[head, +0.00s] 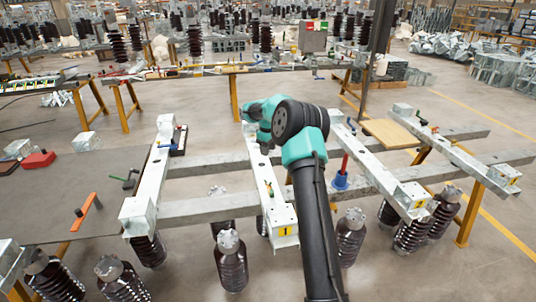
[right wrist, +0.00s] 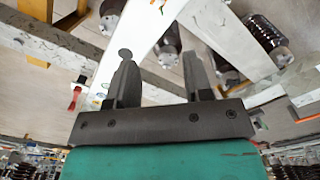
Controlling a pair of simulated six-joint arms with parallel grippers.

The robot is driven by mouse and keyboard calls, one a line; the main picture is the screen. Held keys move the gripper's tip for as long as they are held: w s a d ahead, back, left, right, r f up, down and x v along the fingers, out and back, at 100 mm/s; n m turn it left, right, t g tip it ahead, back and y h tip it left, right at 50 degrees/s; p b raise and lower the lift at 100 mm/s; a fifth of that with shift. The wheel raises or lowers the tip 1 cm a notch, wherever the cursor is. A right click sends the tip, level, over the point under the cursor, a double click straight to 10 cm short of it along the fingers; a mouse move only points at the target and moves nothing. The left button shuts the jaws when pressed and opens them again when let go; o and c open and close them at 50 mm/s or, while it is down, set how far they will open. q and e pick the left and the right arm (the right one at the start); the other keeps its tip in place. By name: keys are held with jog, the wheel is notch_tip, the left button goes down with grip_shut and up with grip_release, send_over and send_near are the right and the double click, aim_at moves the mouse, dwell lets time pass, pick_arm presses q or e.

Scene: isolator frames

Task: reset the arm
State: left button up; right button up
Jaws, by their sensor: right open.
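My right arm (head: 312,225) rises from the bottom of the head view and reaches over the middle white frame beam (head: 262,170). Its teal and black wrist hides most of the gripper in that view. In the right wrist view my right gripper (right wrist: 160,75) has its two dark fingers apart, with nothing between them but a view of a white beam (right wrist: 140,30) beyond. My left gripper shows in neither view.
Other white beams (head: 150,185) lie on grey rails with dark ribbed insulators (head: 231,268) below. A blue-based red tool (head: 341,180) stands right of my arm. A red box (head: 38,160) and an orange-handled hammer (head: 87,211) lie on the left table.

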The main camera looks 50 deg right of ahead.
dwell(0.4)
jog(key=s+a+f+t+y, duration=0.1)
jog(key=s+a+f+y, duration=0.15)
jog(key=a+f, duration=2.05)
jog(key=s+a+f+m+y, duration=0.1)
jog(key=s+a+f, duration=0.1)
jog(key=s+a, duration=0.45)
jog(key=s+a+f+m, duration=0.1)
jog(key=s+a+f, duration=0.25)
jog(key=a, duration=0.65)
jog(key=s+a+m, duration=0.2)
jog(key=s+a, duration=0.4)
jog(key=s, duration=0.6)
jog(key=shift+s+a+r, duration=0.15)
jog(key=shift+s+a, duration=0.15)
jog(key=shift+s, duration=0.05)
